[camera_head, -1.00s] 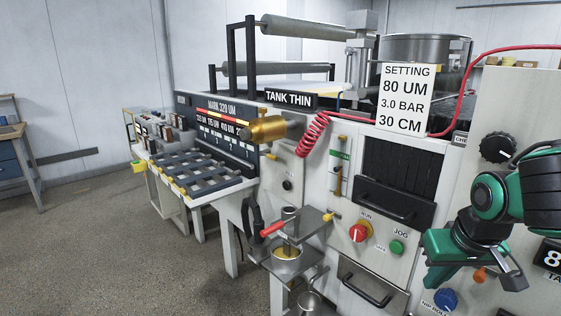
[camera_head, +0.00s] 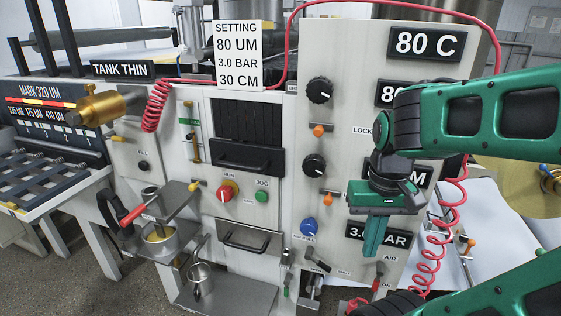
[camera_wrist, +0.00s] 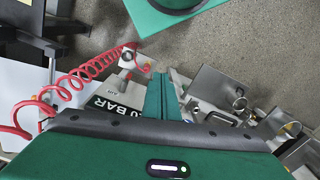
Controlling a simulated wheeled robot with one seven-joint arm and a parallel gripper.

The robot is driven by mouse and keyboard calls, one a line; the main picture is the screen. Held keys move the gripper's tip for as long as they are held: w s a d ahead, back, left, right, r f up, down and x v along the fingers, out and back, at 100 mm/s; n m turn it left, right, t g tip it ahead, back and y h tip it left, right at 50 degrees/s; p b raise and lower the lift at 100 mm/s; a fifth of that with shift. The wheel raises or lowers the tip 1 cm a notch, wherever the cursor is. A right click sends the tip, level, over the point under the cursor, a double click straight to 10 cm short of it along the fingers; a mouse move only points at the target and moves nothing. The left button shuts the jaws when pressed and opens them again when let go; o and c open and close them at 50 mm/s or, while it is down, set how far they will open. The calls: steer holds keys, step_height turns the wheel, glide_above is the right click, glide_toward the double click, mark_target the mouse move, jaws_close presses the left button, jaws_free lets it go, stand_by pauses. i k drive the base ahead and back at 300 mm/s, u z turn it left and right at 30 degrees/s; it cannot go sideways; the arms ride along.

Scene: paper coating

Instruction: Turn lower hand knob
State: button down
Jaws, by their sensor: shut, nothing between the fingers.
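Two black round knobs sit one above the other on the pale control panel in the head view, an upper one (camera_head: 320,90) and a lower one (camera_head: 314,165). A blue knob (camera_head: 309,228) sits below them. My gripper (camera_head: 371,254) is shut and empty, with its fingers pointing down in front of the panel. It is to the right of and below the lower black knob, apart from it, and covers part of a label. In the wrist view my shut fingers (camera_wrist: 160,78) point towards the panel's lower front, and I cannot make out the black knobs there.
Orange-tipped levers (camera_head: 329,198) stand out beside the knobs. A coiled red hose (camera_head: 452,220) hangs to the right of my gripper. A red knob (camera_head: 227,192) and a green button (camera_head: 262,196) are at left. A metal shelf (camera_head: 230,300) juts out low down.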

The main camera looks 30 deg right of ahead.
mark_target(314, 166)
steer(key=z, duration=1.05)
steer(key=k, duration=1.85)
steer(key=u, duration=1.1)
steer(key=i, duration=1)
